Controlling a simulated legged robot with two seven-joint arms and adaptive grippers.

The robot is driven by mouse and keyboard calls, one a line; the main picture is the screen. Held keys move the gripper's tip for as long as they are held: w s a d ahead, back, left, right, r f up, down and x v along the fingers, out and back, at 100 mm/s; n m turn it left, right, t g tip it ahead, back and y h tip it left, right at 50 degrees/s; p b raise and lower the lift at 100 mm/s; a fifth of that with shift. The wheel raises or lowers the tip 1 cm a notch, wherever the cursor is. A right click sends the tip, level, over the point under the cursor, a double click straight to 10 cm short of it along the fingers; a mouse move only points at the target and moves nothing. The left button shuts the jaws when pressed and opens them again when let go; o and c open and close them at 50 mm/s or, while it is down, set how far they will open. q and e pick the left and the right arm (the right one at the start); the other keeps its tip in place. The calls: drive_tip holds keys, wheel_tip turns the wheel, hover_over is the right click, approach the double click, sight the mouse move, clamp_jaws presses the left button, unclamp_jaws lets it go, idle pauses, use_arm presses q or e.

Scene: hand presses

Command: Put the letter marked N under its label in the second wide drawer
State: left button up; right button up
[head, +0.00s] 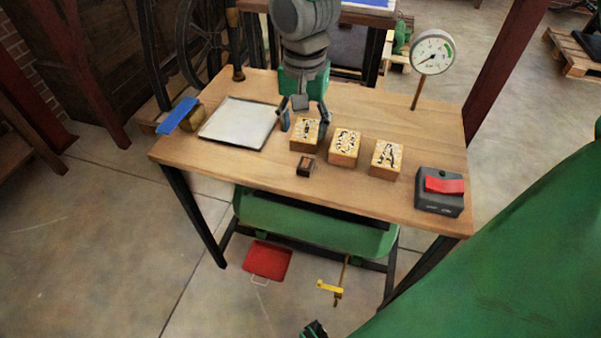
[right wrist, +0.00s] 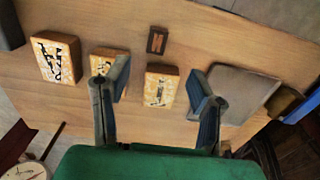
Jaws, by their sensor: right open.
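Three yellow patterned blocks with dark letter-like marks stand in a row on the table (head: 430,120): a left one (head: 304,135), a middle one (head: 344,148) and a right one (head: 386,160). I cannot read which, if any, bears N. A small dark brown block (head: 305,167) lies in front of the left one. My right gripper (head: 304,112) is open and empty, just behind the left block. In the right wrist view, that left block (right wrist: 161,88) shows between the open fingers (right wrist: 165,102), apart from them. No drawer is recognisable. My left gripper is not identifiable.
A pale tray (head: 238,123) lies left of the blocks, with a blue-topped object (head: 178,115) beside it. A black box with a red switch (head: 440,190) stands at the right front. A gauge on a post (head: 432,52) rises at the back right.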

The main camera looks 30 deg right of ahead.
drive_tip(key=b, duration=0.1)
hover_over(306, 163)
drive_tip(key=f, duration=0.5)
drive_tip(key=shift+a+f, duration=0.15)
drive_tip(key=shift+a, duration=0.25)
drive_tip(key=shift+d+f, duration=0.3)
drive_tip(key=shift+f, duration=0.45)
wheel_tip(306, 163, down, 5)
drive_tip(key=shift+w+r+b, duration=0.1)
drive_tip(key=shift+b, duration=0.95)
drive_tip(key=shift+r, duration=0.1)
drive_tip(key=shift+d, duration=0.1)
drive_tip(key=c, duration=1)
